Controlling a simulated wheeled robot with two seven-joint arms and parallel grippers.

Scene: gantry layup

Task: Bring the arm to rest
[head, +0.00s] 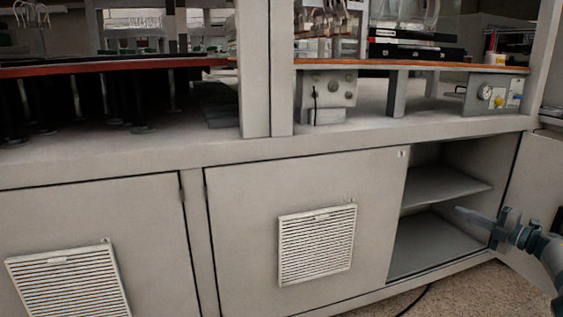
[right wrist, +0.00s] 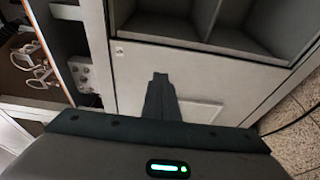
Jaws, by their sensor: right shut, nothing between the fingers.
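My right gripper (head: 462,211) comes in from the right edge of the head view. It is in front of the open cupboard, its fingers pointing left. In the right wrist view its fingers (right wrist: 160,80) are together, with nothing between them. Behind them in that view is a light grey cabinet door (right wrist: 135,62) with a vent panel. My left gripper shows in neither view.
The open cupboard has an empty shelf (head: 440,183); its open door (head: 535,200) stands at the right, close to my right arm. Closed vented doors (head: 245,190) fill the left. Above is a bench (head: 420,66) with equipment. A dark cable (head: 415,300) lies on the floor.

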